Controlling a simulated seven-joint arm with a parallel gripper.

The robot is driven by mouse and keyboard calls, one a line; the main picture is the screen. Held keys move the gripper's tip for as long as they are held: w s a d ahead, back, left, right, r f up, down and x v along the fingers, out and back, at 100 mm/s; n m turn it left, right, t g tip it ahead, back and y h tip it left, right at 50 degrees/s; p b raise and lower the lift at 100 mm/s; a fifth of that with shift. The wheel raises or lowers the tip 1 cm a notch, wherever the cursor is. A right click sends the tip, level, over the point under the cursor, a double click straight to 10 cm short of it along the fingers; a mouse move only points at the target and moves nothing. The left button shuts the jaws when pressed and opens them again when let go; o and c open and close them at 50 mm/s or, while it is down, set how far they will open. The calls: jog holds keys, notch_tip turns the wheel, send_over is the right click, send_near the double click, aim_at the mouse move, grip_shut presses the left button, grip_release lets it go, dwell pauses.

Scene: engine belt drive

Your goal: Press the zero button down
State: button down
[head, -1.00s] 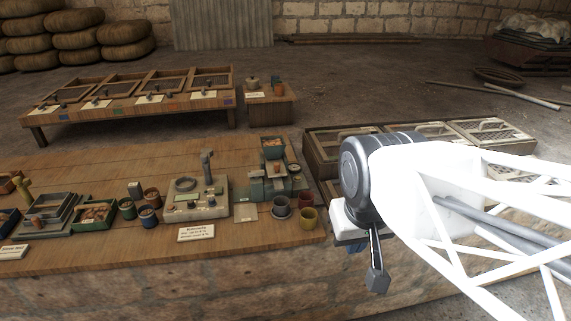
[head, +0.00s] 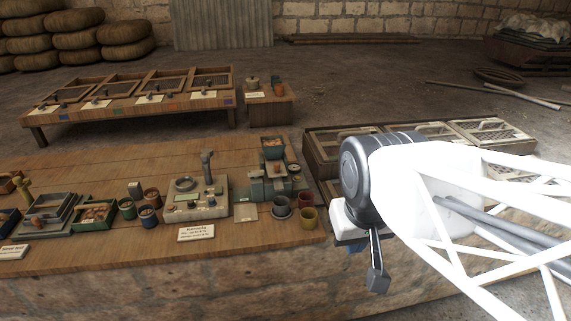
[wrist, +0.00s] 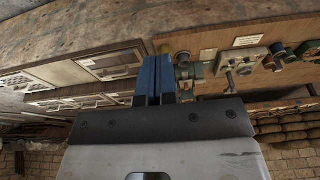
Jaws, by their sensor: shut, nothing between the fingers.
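A pale bench instrument (head: 195,205) stands on the wooden table, with a ring on top, an upright post and small round knobs or buttons along its front. I cannot tell which of these is the zero button. The instrument also shows in the wrist view (wrist: 250,62), right of my fingers. My gripper (wrist: 155,62) has blue fingers closed together with nothing between them.
A green machine (head: 276,187) and several cups (head: 281,208) stand between the instrument and my arm. A printed card (head: 197,232) lies in front of the instrument. Jars (head: 147,215) and a green tray (head: 96,215) are to its left. Lidded wooden boxes (head: 340,150) stand behind my arm.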

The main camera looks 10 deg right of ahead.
dwell(0.4)
jog(key=m+t+y, duration=0.4)
jog(key=m+y, duration=0.2)
jog(key=m, duration=1.2)
send_over(297, 178)
notch_tip(297, 178, down, 20)
jog(key=shift+f, duration=0.2)
jog(key=shift+f, duration=4.25)
jog(key=shift+f, duration=0.15)
